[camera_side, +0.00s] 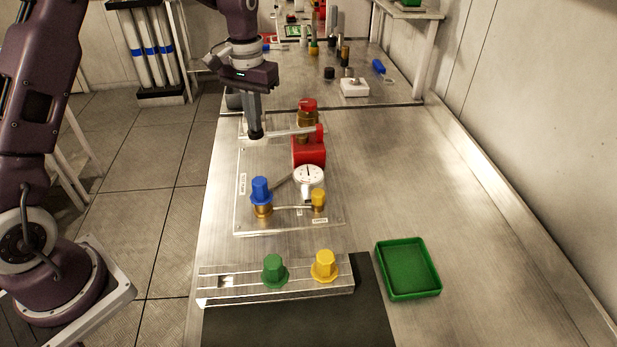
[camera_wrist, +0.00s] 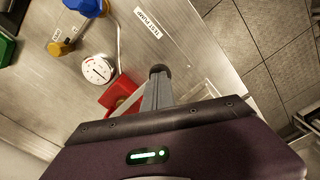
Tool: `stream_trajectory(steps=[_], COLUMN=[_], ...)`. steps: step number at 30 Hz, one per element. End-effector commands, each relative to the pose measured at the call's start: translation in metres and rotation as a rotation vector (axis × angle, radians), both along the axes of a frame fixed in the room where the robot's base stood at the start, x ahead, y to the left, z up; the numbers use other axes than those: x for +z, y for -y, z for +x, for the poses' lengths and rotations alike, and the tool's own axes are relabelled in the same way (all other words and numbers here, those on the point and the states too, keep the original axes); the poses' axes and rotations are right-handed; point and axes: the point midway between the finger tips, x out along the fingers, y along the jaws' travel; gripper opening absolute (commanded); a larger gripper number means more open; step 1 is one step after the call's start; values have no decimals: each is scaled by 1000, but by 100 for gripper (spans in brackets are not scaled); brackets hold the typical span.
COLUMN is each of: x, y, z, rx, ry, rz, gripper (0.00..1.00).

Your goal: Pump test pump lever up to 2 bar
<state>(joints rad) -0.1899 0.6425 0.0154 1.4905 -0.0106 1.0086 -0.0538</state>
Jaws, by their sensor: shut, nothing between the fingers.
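The test pump has a red body (camera_side: 308,152) on a metal plate; part of the red body shows in the wrist view (camera_wrist: 121,92). Its pale lever (camera_side: 290,132) runs roughly level from the red pivot leftward to my fingertips. My gripper (camera_side: 255,132) points down at the lever's left end, with its fingers shut and nothing between them. A dark tip shows there; I cannot tell whether the fingers touch the lever. In the wrist view, my gripper (camera_wrist: 158,75) hides most of the lever. The white gauge (camera_side: 309,176) also shows in the wrist view (camera_wrist: 98,68); its needle value is unreadable.
A blue knob (camera_side: 261,188) and a small yellow knob (camera_side: 318,197) stand by the gauge. A red-capped brass fitting (camera_side: 307,110) stands behind the pump. A rack with green (camera_side: 274,269) and yellow (camera_side: 324,264) knobs is in front, beside a green tray (camera_side: 408,268). The bench's right side is clear.

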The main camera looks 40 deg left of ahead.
Motion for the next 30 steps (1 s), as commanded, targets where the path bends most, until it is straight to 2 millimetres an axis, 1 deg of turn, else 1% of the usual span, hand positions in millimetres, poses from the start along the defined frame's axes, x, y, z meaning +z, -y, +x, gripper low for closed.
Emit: stream_trajectory(steps=[12,14,17,27,30], x=[-22,-22,-15,20,26], y=[0,0,0,0,0], z=[0,0,0,1,0], rx=[0,0,0,0,0], ry=[-1,0,1,2,1], rz=[0,0,0,1,0], gripper=[0,0,0,0,0])
